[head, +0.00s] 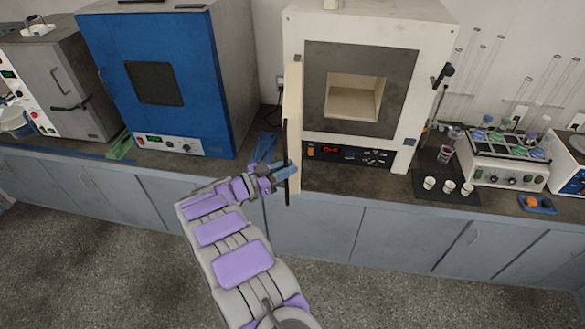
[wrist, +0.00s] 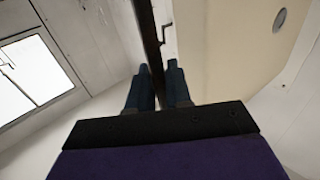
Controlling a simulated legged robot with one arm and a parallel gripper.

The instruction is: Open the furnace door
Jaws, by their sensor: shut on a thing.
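The furnace (head: 432,60) is the cream-white unit on the counter in the head view, with its square chamber (head: 352,98) exposed. Its door (head: 293,105) stands swung out to the left, seen nearly edge-on. A dark vertical bar handle (head: 285,150) runs along the door's outer side. My gripper (head: 284,171) is at the lower part of this handle, shut on it. In the wrist view the fingers (wrist: 160,88) sit on both sides of the dark bar (wrist: 152,45), and the cream door (wrist: 225,50) is to its right.
A blue oven (head: 150,80) stands left of the furnace, with a gap between them. Several white crucibles (head: 448,186) stand on a dark mat to the right, beside a device with tubes (head: 500,160). Grey cabinets (head: 320,228) front the counter. The floor before them is clear.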

